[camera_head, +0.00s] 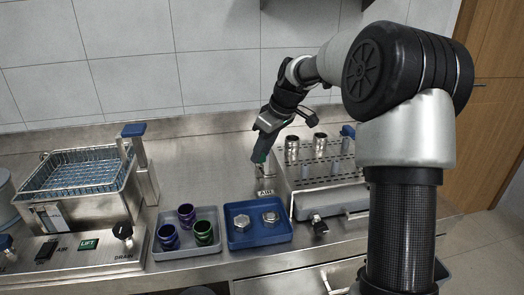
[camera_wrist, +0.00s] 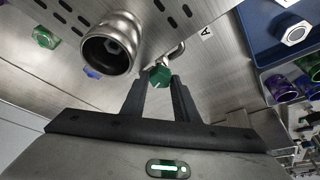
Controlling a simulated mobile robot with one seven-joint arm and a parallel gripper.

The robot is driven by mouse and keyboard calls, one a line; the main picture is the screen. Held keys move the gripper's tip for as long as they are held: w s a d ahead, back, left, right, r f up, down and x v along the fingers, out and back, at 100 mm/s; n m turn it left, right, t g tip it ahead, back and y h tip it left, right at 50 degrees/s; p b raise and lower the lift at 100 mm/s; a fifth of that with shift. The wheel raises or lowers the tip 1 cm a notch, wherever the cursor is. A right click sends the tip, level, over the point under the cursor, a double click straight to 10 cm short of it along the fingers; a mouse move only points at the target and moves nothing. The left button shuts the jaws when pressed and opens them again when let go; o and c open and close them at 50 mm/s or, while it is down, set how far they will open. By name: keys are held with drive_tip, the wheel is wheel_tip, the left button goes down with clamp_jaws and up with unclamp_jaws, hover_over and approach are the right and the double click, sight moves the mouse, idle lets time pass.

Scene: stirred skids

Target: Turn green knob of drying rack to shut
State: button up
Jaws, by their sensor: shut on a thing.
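The drying rack (camera_head: 350,185) is a perforated metal stand on the steel counter, right of centre in the head view. Its plate (camera_wrist: 215,12) also shows along the top of the wrist view. The green knob (camera_wrist: 160,76) sits by a bent metal pipe (camera_wrist: 172,55) in the wrist view. My gripper (camera_wrist: 158,82) is shut on the green knob, a finger on each side of it. In the head view my gripper (camera_head: 260,158) points down at the rack's left side, near the AIR label (camera_head: 265,192). There the fingers mostly hide the knob.
Steel cups (camera_head: 292,148) stand on the rack; one (camera_wrist: 110,45) looms near my fingers. A blue tray (camera_head: 258,236) with two metal nuts and a grey tray (camera_head: 186,250) with purple and green cups lie in front. A wire basket (camera_head: 80,172) stands left.

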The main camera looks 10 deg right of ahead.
drive_tip(key=m, duration=0.2)
drive_tip(key=m+h+p, duration=0.1)
drive_tip(key=m, duration=0.1)
drive_tip(key=m+t+h, duration=0.1)
drive_tip(key=m, duration=0.1)
drive_tip(key=shift+s+a+r+p, duration=0.1)
drive_tip(key=shift+a+p, duration=0.15)
drive_tip(key=shift+p, duration=0.05)
drive_tip(key=m+h, duration=0.1)
drive_tip(key=m, duration=0.1)
drive_tip(key=m+h+p, duration=0.1)
drive_tip(key=m, duration=0.1)
drive_tip(key=m+p, duration=0.1)
drive_tip(key=m, duration=0.1)
drive_tip(key=shift+a+m+h, duration=0.25)
drive_tip(key=shift+m+h, duration=0.05)
drive_tip(key=shift+h, duration=0.1)
drive_tip(key=m+p, duration=0.1)
drive_tip(key=m, duration=0.1)
drive_tip(key=m+g+h+p, duration=0.1)
drive_tip(key=m, duration=0.2)
drive_tip(key=shift+h, duration=0.3)
drive_tip(key=shift+w+a+m+g+h+p, duration=0.15)
drive_tip(key=shift+m+g+p, duration=0.4)
drive_tip(key=shift+m, duration=0.6)
drive_tip(key=shift+w+d+m+g+h+p, duration=0.1)
drive_tip(key=shift+m+g+h+p, duration=0.2)
drive_tip(key=shift+m+p, duration=0.65)
drive_tip(key=shift+m, duration=0.4)
drive_tip(key=o, duration=0.8)
